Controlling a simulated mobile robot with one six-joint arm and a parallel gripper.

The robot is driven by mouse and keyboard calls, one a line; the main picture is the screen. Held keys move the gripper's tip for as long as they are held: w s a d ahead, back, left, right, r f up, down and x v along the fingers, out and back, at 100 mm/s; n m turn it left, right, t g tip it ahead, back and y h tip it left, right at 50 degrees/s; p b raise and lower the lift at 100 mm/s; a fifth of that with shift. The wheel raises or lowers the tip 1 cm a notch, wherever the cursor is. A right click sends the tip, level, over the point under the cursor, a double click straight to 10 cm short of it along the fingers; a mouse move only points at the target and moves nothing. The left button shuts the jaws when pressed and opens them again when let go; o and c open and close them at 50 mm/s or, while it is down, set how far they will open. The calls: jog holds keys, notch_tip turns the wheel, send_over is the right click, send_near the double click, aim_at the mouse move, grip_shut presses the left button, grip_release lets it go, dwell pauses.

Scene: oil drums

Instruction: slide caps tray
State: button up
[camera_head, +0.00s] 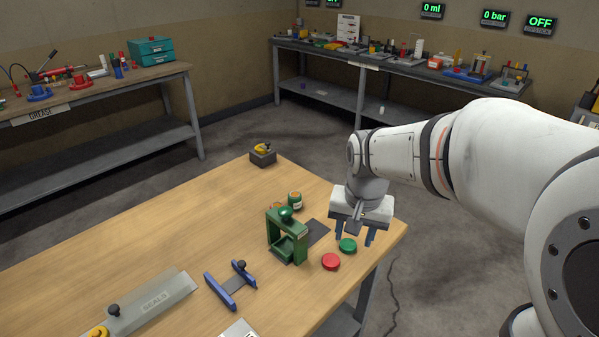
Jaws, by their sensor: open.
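A green cap (348,246) and a red cap (331,262) lie on the wooden table (190,235) near its right edge. My gripper (355,237) points down with its blue fingers apart, just behind and above the green cap. It holds nothing that I can see. A dark flat plate (318,233) lies left of my gripper, partly hidden by a green press (288,236).
A blue-sided frame with a dark knob (230,285) lies left of the red cap. Small green and orange containers (295,199) stand behind the press. A dark block with a yellow top (263,154) is at the far corner. The table's middle left is clear.

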jog(key=w+a+f+m+g+p, duration=0.1)
jog(key=w+a+m+p, duration=0.15)
jog(key=w, duration=0.25)
jog(key=w+a+f+m+p, duration=0.1)
jog(key=w+a, duration=0.2)
jog(key=w, duration=0.3)
jog(key=m+p, duration=0.2)
send_near(292, 241)
jog(key=shift+g, duration=0.3)
jog(key=w+d+r, duration=0.2)
jog(key=d+r, duration=0.1)
jog(key=shift+w, duration=0.1)
jog(key=shift+w+a+f, duration=0.15)
jog(key=shift+a+f, duration=0.05)
jog(key=shift+f, duration=0.3)
notch_tip(292, 241, down, 7)
jog(key=shift+f+p, duration=0.1)
jog(key=shift+p, duration=0.5)
grip_shut()
